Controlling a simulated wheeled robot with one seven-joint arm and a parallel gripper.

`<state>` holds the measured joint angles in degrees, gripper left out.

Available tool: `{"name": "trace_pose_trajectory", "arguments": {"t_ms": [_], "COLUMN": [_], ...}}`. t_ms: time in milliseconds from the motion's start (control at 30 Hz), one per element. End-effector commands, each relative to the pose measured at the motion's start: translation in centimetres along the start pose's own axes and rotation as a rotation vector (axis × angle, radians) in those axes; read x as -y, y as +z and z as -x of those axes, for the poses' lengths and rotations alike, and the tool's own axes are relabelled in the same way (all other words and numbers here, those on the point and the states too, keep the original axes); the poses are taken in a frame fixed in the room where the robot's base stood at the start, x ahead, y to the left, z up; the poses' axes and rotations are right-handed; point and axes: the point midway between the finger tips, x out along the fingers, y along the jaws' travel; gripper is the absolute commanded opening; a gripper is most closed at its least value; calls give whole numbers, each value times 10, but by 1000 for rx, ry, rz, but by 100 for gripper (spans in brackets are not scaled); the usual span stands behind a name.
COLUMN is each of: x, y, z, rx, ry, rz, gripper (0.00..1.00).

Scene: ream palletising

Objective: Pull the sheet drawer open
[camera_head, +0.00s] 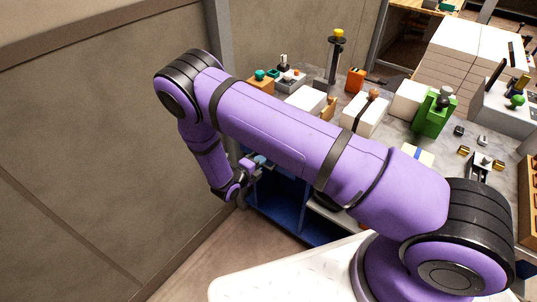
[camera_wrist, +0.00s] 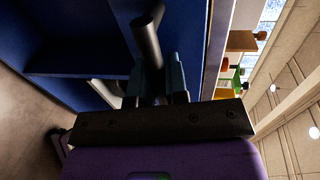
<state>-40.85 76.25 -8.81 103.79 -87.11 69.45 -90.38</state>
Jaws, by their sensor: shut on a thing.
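My gripper (camera_head: 254,165) is at the left end of the blue cabinet (camera_head: 282,203), just below the worktop, partly hidden by my wrist in the head view. In the wrist view my gripper's fingers (camera_wrist: 157,82) are closed around a dark, round bar handle (camera_wrist: 147,40). The handle stands in front of blue cabinet surfaces (camera_wrist: 192,28). I take it for the sheet drawer's handle, but the drawer's front is mostly hidden by my arm in the head view. How far the drawer is open cannot be told.
The worktop (camera_head: 395,152) above carries a green block device (camera_head: 432,115), white ream-like blocks (camera_head: 365,112) and small tools. A tall stack of reams (camera_head: 460,65) stands at the back right. A plain wall (camera_head: 90,130) is close on the left. Floor (camera_head: 205,245) shows before the cabinet.

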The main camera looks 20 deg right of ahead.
Motion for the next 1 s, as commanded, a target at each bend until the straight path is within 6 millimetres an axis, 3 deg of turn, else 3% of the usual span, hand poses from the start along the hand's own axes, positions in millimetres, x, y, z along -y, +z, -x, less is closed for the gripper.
{"name": "trace_pose_trajectory", "arguments": {"t_ms": [200, 400, 600, 967, 1000], "x": [-10, -15, -18, -18, -18], "y": [0, 0, 0, 0, 0], "z": [44, 69, 79, 80, 80], "rx": [3, 1, 1, 0, 0], "ry": [2, 2, 1, 2, 2], "rz": [1, 0, 1, 1, 1], "gripper": [0, 0, 0, 0, 23]}}
